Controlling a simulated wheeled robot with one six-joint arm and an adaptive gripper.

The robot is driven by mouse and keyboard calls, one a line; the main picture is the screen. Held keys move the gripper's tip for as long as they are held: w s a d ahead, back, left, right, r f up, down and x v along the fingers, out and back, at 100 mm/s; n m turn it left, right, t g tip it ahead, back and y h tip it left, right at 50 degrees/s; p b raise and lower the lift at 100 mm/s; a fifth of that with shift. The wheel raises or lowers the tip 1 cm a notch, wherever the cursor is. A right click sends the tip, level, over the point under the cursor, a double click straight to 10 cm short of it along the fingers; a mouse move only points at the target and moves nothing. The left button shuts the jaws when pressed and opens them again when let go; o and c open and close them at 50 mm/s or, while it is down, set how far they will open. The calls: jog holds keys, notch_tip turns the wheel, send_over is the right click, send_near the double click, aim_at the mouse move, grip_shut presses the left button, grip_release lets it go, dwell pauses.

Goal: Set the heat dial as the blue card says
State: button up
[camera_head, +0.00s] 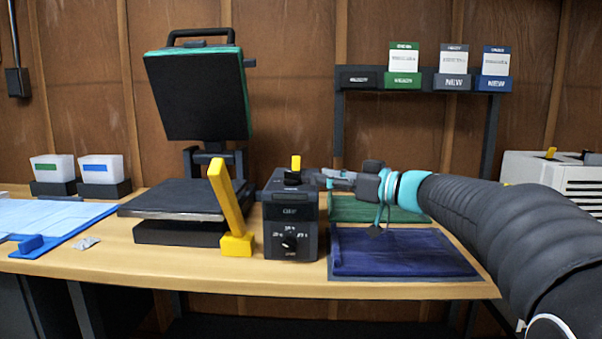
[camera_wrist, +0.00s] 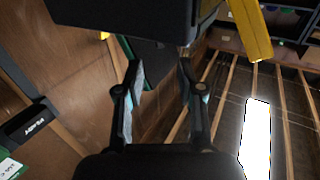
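The black control box (camera_head: 291,215) stands on the bench, with a round black heat dial (camera_head: 289,241) on its front face. Small white marks ring the dial; its setting is too small to read. The blue card (camera_head: 494,62) stands in a blue holder on the back rack; its writing is unreadable. My gripper (camera_head: 318,178) is at the upper right edge of the box, away from the dial. In the wrist view, my gripper (camera_wrist: 158,75) has its fingers apart with nothing between them. A dark body, apparently the control box (camera_wrist: 125,15), fills the top there.
A heat press with a raised lid (camera_head: 198,95) and a yellow lever (camera_head: 229,205) stands left of the box. A yellow-topped switch (camera_head: 295,163) sits on the box. Folded navy cloth (camera_head: 400,252) and green cloth (camera_head: 375,208) lie right, under my arm. Green and grey cards stand behind.

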aim_at(300, 185)
jog(key=x, duration=0.7)
jog(key=shift+c, duration=0.2)
grip_shut()
